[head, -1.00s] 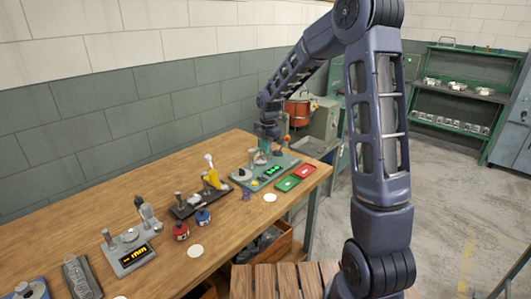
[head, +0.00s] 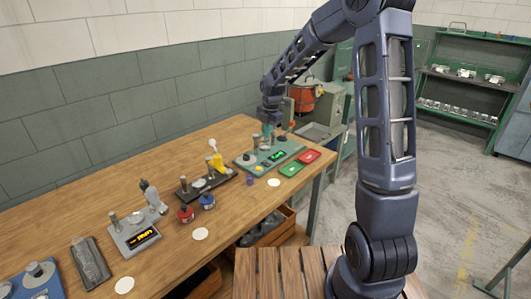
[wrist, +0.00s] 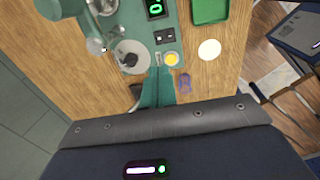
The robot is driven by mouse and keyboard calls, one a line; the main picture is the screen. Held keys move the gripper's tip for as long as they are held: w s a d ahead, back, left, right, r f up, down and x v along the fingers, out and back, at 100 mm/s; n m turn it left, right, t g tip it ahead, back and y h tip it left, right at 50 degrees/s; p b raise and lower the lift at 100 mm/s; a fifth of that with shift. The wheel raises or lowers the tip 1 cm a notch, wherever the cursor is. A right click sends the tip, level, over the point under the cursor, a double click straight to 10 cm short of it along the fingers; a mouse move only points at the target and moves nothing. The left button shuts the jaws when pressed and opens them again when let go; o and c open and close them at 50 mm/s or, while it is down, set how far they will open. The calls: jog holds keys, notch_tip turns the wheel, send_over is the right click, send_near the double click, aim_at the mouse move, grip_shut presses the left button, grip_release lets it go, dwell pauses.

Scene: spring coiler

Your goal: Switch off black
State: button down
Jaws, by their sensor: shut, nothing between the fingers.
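A black-based coiler (head: 190,194) with a yellow part (head: 217,161) stands mid-table in the head view. My gripper (head: 268,122) is at the far end of the table, over the green coiler (head: 243,161), away from the black one. In the wrist view, my gripper's green fingers (wrist: 157,88) are shut and empty, with tips beside a small metal lever and a yellow button (wrist: 171,59) on the green base. A grey disc with a black knob (wrist: 130,59) is left of the tips. A small black panel (wrist: 165,37) and a green display (wrist: 154,8) lie beyond. The black coiler's switch is too small to make out.
Red (head: 310,156) and green (head: 291,170) trays lie by the green coiler. Red (head: 185,215) and blue (head: 207,201) spools stand before the black coiler. A grey coiler (head: 135,235) with an orange display is nearer. White discs lie along the front edge; a wall runs behind the table.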

aim_at(265, 162)
jog(key=f, duration=0.9)
jog(key=w+a+f, duration=0.1)
jog(key=f, duration=0.3)
jog(key=shift+w+a+f, duration=0.1)
jog(key=shift+f, duration=0.3)
jog(key=shift+f, duration=0.15)
jog(key=shift+s+d, duration=0.5)
jog(key=shift+d, duration=0.05)
notch_tip(265, 162, up, 14)
jog(key=s+d, duration=0.1)
dwell(0.6)
